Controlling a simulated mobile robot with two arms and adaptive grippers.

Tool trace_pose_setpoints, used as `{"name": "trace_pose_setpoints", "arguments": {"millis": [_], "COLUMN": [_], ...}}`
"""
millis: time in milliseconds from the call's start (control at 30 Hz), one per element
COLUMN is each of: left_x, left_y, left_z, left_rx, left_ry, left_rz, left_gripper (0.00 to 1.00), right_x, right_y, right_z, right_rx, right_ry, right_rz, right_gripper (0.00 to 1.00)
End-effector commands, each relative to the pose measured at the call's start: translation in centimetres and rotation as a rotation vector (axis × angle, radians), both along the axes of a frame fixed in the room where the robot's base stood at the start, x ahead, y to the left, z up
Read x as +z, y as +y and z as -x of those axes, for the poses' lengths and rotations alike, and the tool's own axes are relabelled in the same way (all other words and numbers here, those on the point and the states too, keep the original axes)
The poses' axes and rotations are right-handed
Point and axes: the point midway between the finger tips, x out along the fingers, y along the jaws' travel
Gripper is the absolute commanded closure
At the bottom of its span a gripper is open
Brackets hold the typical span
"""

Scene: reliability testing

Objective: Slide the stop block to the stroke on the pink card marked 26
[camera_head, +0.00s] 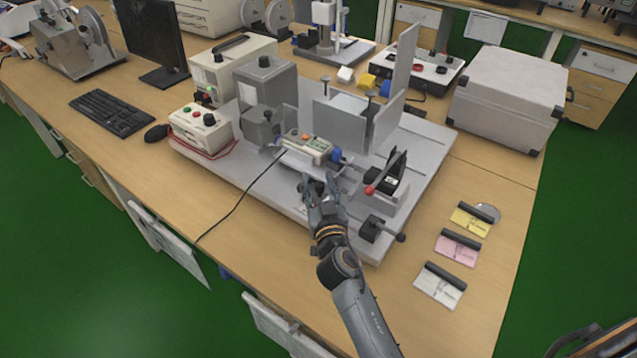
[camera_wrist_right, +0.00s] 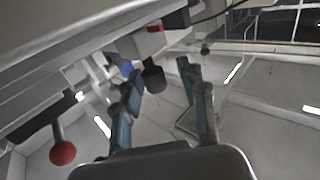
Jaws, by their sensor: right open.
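The pink card (camera_head: 457,251) lies on the wooden bench at the right, with a dark bar along its top edge; its marks are too small to read. A grey testing machine stands on a pale base plate (camera_head: 260,187). A dark block with a ball-ended handle (camera_head: 372,229) sits at the plate's front right corner; I cannot tell whether it is the stop block. My right gripper (camera_head: 318,182) is open and empty in front of the machine, over the plate's front edge. In the right wrist view, its fingers (camera_wrist_right: 165,88) are spread near a dark knob (camera_wrist_right: 153,77). My left gripper is not seen.
A red ball lever (camera_head: 369,190) stands right of my right gripper and also shows in the right wrist view (camera_wrist_right: 62,153). A yellow card (camera_head: 470,220) and a white card (camera_head: 440,288) flank the pink one. A grey case (camera_head: 510,95) stands behind. A black cable crosses the front bench.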

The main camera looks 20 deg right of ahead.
Motion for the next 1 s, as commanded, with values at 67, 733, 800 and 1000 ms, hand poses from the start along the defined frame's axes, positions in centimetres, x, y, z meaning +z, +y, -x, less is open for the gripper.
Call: {"name": "trace_pose_setpoints", "arguments": {"millis": [67,733,800,1000], "left_x": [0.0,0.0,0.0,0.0], "left_y": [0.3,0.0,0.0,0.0], "left_z": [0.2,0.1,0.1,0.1], "left_rx": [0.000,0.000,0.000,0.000], "left_ry": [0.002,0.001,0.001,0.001], "left_rz": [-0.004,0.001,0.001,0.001], "left_gripper": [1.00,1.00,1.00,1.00], "right_x": [0.1,9.2,9.7,10.0], "right_y": [-0.1,0.1,0.1,0.1], "right_z": [0.0,0.0,0.0,0.0], "right_rx": [-0.001,0.001,0.001,0.001], "right_ry": [-0.001,-0.003,-0.001,0.001], "right_rz": [0.001,0.000,-0.001,0.001], "right_gripper": [0.58,0.58,0.58,0.58]}}
